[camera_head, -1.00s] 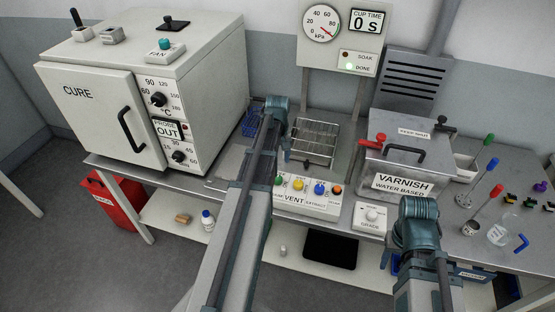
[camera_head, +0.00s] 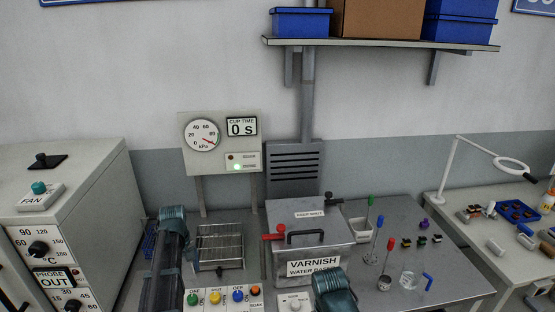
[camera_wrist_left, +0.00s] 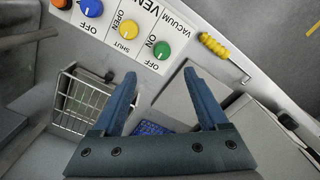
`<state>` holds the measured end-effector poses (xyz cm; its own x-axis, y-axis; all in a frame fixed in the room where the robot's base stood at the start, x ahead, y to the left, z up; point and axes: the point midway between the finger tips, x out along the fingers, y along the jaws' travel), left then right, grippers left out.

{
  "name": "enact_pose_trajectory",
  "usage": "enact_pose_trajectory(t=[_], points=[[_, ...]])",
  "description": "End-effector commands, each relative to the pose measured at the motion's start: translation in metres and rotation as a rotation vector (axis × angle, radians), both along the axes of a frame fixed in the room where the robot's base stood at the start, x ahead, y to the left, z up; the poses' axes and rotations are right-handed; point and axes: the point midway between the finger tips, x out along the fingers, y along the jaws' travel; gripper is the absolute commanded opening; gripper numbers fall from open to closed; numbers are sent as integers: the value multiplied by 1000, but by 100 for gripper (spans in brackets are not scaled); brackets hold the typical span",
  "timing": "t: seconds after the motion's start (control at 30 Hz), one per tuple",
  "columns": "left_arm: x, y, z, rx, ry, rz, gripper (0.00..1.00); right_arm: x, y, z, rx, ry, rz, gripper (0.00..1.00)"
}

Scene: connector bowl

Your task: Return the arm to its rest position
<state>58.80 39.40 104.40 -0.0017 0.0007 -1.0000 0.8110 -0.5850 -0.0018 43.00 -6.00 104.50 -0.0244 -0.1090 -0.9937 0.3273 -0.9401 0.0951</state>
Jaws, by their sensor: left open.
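My left arm (camera_head: 172,245) reaches up from the bottom edge in the head view, left of the wire rack (camera_head: 220,245). Its gripper cannot be made out clearly there. In the left wrist view my left gripper (camera_wrist_left: 163,88) is open, its two blue fingers apart with nothing between them. It is above the bench area beside the vent control panel (camera_wrist_left: 130,30), with the wire rack (camera_wrist_left: 82,105) to the left. The end of my right arm (camera_head: 335,290) shows at the bottom of the head view; its gripper is not visible.
The varnish tank (camera_head: 310,240) stands right of the rack with its lid shut. The cure oven (camera_head: 75,200) is at left. A gauge panel (camera_head: 222,145) rises behind. Rods, a glass jar and small connectors lie at right. A shelf (camera_head: 380,43) holds boxes above.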

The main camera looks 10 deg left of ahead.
Motion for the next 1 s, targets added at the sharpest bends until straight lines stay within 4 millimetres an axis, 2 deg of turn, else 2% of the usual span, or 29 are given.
enact_pose_trajectory(t=[0.13,0.27,0.3,0.4,0.5,0.6,0.7,0.83,1.0], points=[[-11,-65,-9,8,11,-177,76,0,0,-9,0,0,0,50],[-33,-147,-19,23,29,-436,76,0,0,-19,0,0,0,50],[-43,-170,-22,27,35,-519,76,0,0,-22,0,0,0,50],[-70,-223,-28,39,49,-721,76,0,0,-29,0,0,0,50],[-98,-266,-34,50,62,-908,76,0,0,-35,0,0,0,50],[-123,-297,-38,61,72,-1060,76,0,0,-39,0,0,0,50],[-142,-317,-41,70,81,-1173,76,0,0,-42,0,0,0,50],[-156,-330,-43,76,88,-1255,76,0,0,-44,0,0,0,50],[-159,-334,-43,77,90,-1281,76,0,0,-44,0,0,0,50]])
